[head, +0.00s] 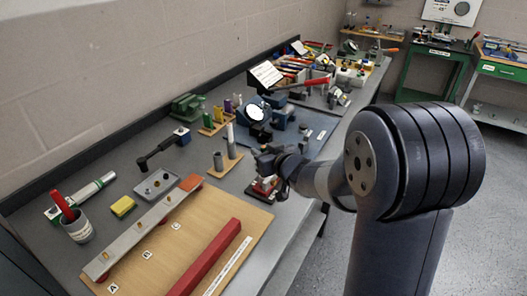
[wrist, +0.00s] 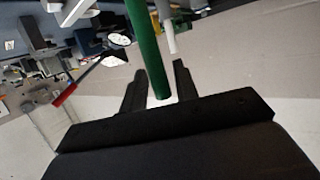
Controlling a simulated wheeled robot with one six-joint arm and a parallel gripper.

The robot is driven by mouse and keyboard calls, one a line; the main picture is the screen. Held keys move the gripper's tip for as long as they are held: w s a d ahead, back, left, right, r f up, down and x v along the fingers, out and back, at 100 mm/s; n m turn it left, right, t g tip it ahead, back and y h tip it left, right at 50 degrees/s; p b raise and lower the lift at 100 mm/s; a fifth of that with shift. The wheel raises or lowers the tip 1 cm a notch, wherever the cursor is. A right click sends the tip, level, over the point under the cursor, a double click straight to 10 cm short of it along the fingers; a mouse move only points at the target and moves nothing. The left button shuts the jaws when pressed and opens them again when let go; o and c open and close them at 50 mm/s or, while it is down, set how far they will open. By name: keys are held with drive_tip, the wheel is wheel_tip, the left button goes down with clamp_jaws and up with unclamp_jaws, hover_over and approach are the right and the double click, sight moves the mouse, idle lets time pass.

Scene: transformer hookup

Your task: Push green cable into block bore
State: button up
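In the wrist view a thick green cable (wrist: 146,45) runs down from the top edge to between the two dark fingers of my gripper (wrist: 158,84). Gaps show on both sides of it, and the fingers stand apart. A thinner pale rod (wrist: 170,34) is just right of it. I cannot tell whether that piece is the block, and no bore shows. The green cable is not clear near my gripper there.
A wooden stand (head: 222,168) with grey cylinders is left of my gripper. A wooden board (head: 180,258) with a red bar (head: 206,258) lies in front. A blue vise-like tool (head: 277,113) stands behind.

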drive_tip(key=shift+o, duration=1.1)
drive_tip(key=shift+r, duration=0.1)
wheel_tip(320, 180, up, 5)
drive_tip(key=p, duration=0.5)
drive_tip(key=v, duration=1)
drive_tip(key=shift+s, duration=0.4)
drive_tip(key=shift+d, duration=0.15)
